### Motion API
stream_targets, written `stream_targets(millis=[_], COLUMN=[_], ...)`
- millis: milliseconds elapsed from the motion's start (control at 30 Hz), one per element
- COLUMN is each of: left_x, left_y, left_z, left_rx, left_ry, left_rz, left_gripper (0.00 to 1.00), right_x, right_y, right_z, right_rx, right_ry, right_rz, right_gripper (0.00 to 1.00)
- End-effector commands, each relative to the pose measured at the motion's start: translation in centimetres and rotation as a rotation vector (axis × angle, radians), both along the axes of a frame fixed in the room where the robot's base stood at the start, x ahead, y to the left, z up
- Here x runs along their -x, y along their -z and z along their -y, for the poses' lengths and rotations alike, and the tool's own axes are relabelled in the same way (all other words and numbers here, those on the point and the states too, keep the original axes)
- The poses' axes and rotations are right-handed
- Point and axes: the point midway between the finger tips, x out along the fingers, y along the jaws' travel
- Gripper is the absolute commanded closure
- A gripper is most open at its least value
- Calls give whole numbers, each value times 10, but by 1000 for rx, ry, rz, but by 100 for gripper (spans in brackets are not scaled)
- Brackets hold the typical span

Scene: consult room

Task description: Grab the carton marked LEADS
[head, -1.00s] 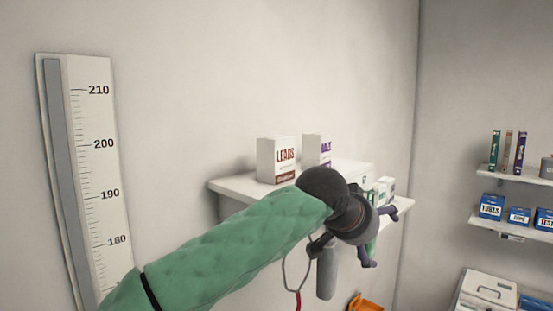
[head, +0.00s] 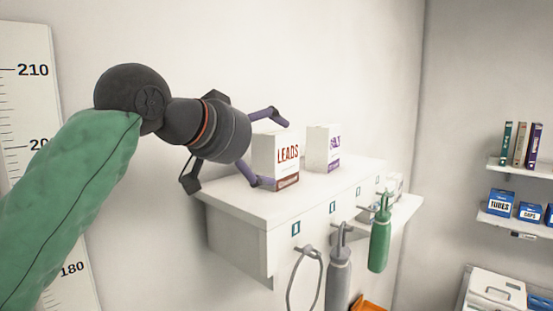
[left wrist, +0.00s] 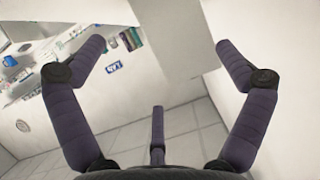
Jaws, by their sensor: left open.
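The white carton marked LEADS (head: 276,157), with red-brown print, stands upright on a white wall shelf unit (head: 240,205). My left gripper (head: 272,149) is open at its left side in the head view. One finger ends above the carton's top edge in the picture, the other before its lower left corner. Contact cannot be told. The left wrist view shows the open fingers (left wrist: 160,50) with a pale surface between them; I cannot tell if that is the carton. My right gripper is not in view.
A second white carton with purple print (head: 322,150) stands just right of LEADS. A grey bottle (head: 339,275) and a green bottle (head: 380,238) hang below the shelf front. A height chart (head: 30,110) is on the wall at left.

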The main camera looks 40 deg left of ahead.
Motion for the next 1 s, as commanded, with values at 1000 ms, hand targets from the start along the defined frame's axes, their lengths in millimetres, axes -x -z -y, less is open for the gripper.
stream_targets(millis=[1000], left_x=[-66], left_y=[20], left_z=[-6], left_rx=[0], left_ry=[0], left_rz=[0], left_gripper=[0], right_x=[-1], right_y=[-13], right_z=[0], right_rx=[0], right_ry=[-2], right_rz=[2], right_gripper=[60])
